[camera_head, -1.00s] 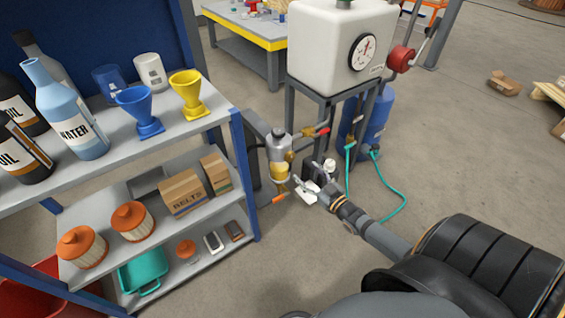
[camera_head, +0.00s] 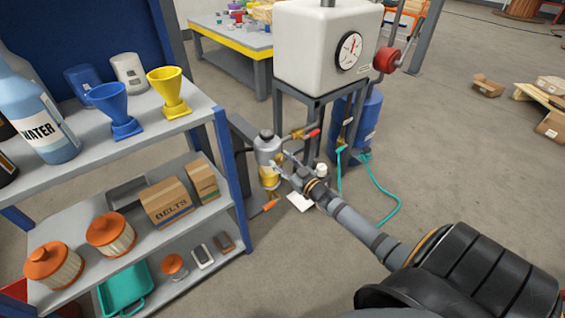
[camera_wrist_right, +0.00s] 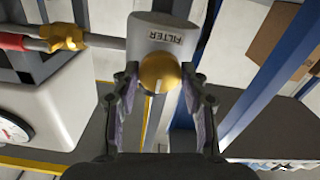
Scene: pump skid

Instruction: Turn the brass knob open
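The brass knob (camera_wrist_right: 160,72) is round with a pale line on its face, and sits on the grey filter (camera_wrist_right: 155,38), whose label is upside down in the right wrist view. My right gripper (camera_wrist_right: 161,78) is open, with one finger on each side of the knob. Small gaps seem to show between fingers and knob; I cannot tell contact. In the head view my right gripper (camera_head: 284,168) is at the grey filter (camera_head: 268,148), above its yellow lower part. I cannot make out the knob there. My left gripper is not in view.
A pipe with a red-handled valve (camera_head: 311,134) runs right from the filter. The white tank (camera_head: 320,45) on its stand is behind. A shelf (camera_head: 222,165) with bottles, funnels and boxes stands close on the left. A teal hose (camera_head: 385,190) lies on the open floor at right.

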